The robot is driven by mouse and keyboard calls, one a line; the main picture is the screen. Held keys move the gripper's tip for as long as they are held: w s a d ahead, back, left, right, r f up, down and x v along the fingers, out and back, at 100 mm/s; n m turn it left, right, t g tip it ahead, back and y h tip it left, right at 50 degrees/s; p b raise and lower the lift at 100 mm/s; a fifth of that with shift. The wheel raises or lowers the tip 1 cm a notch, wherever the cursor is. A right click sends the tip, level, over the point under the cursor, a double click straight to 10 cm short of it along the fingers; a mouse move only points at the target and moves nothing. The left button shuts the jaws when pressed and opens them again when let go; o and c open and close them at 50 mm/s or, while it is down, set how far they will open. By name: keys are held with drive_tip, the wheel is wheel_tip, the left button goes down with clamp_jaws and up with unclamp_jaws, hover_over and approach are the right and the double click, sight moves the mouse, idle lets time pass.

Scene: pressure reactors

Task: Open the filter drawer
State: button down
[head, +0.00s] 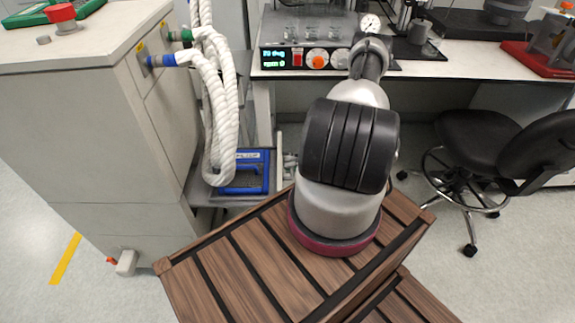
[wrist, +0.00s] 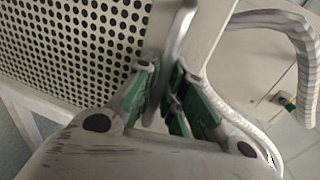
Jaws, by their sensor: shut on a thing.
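In the wrist view, my gripper (wrist: 166,90) has its green-padded fingers closed around the lower part of a curved metal handle (wrist: 178,38). The handle stands beside a pale panel with rows of dark holes (wrist: 75,45), which looks like the front of the filter drawer. I cannot tell how far the drawer is out. In the head view my gripper is hidden behind my own arm, and I cannot make out the drawer.
A grey cabinet (head: 110,130) with thick white hoses (head: 218,95) stands at left; a hose (wrist: 290,25) also shows in the wrist view. A blue tray (head: 258,177) lies low beside it. A bench (head: 455,68) is behind, with a black stool (head: 480,140) at right.

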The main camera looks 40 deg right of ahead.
drive_tip(key=c, duration=1.5)
unclamp_jaws()
drive_tip(key=v, duration=1.2)
